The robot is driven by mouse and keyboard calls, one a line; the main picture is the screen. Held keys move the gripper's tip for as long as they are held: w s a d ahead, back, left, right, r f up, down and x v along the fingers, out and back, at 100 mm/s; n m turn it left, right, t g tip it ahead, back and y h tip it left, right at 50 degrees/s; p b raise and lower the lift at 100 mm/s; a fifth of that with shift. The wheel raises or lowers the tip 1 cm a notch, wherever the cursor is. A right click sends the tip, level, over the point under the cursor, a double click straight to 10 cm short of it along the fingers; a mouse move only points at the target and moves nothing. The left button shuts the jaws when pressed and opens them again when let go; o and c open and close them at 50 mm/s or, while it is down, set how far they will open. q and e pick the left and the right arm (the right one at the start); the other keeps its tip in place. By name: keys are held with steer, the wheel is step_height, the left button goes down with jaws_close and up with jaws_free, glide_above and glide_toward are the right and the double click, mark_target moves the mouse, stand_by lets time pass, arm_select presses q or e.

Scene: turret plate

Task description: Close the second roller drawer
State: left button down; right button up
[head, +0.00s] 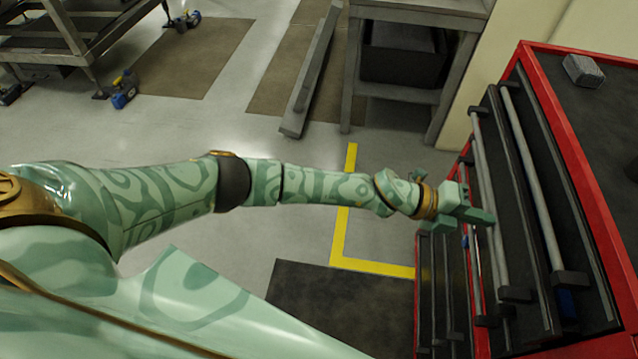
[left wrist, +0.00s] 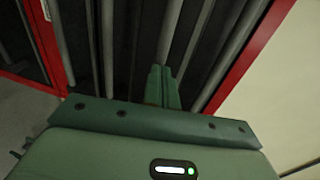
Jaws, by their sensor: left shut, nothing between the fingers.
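The red roller cabinet (head: 575,130) stands at the right in the head view, with dark drawer fronts and long grey bar handles. The topmost handle (head: 530,175) and the handle below it, likely the second drawer's (head: 490,185), run along its front. I cannot tell how far either drawer stands out. My left gripper (head: 486,216) is shut and empty, its fingertips at the second handle; contact is unclear. In the left wrist view the shut fingers (left wrist: 162,88) point at the dark fronts and grey bars (left wrist: 168,35). My right gripper is out of view.
A small grey block (head: 583,71) lies on the cabinet's dark top. A grey workbench (head: 420,12) stands behind, with a long metal beam (head: 312,70) on the floor beside it. Yellow tape (head: 372,267) and a dark mat (head: 330,305) mark the open floor left of the cabinet.

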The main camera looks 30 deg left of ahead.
mark_target(516, 224)
arm_select(q)
steer(key=x, duration=0.4)
steer(key=shift+d+r+b, duration=0.1)
steer(key=shift+r+b, duration=0.2)
steer(key=shift+r, duration=0.2)
steer(key=shift+r, duration=0.1)
